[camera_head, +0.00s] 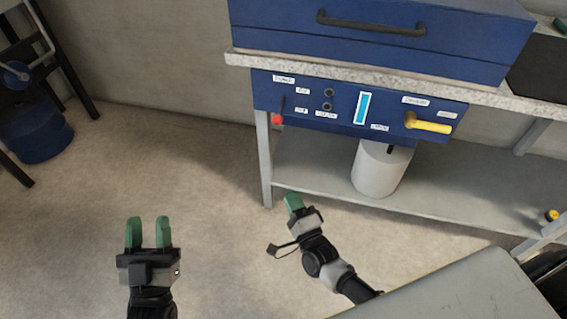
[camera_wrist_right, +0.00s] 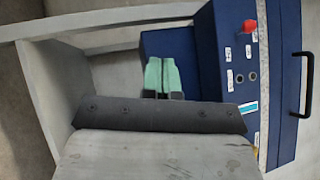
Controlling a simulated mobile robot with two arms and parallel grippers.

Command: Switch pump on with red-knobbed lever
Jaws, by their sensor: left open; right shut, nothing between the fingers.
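The red-knobbed lever (camera_head: 278,120) is at the left end of the blue panel (camera_head: 340,105); its thin dark arm hangs down, with the red knob at the bottom, near the panel's lower edge. Small white labels beside it are too blurred to read surely. The red knob also shows in the right wrist view (camera_wrist_right: 249,26), at the upper right. My right gripper (camera_head: 293,202) is shut and empty, below the panel and apart from the lever; its green fingers (camera_wrist_right: 162,73) are together in the wrist view. My left gripper (camera_head: 148,220) is open and empty over the floor at lower left.
A yellow handle (camera_head: 430,124) sits at the panel's right. A blue box with a dark handle (camera_head: 370,24) rests on the speckled worktop (camera_head: 350,76). A white cylinder (camera_head: 381,170) stands on the grey lower shelf (camera_head: 440,195). A grey table leg (camera_head: 265,165) stands below the lever.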

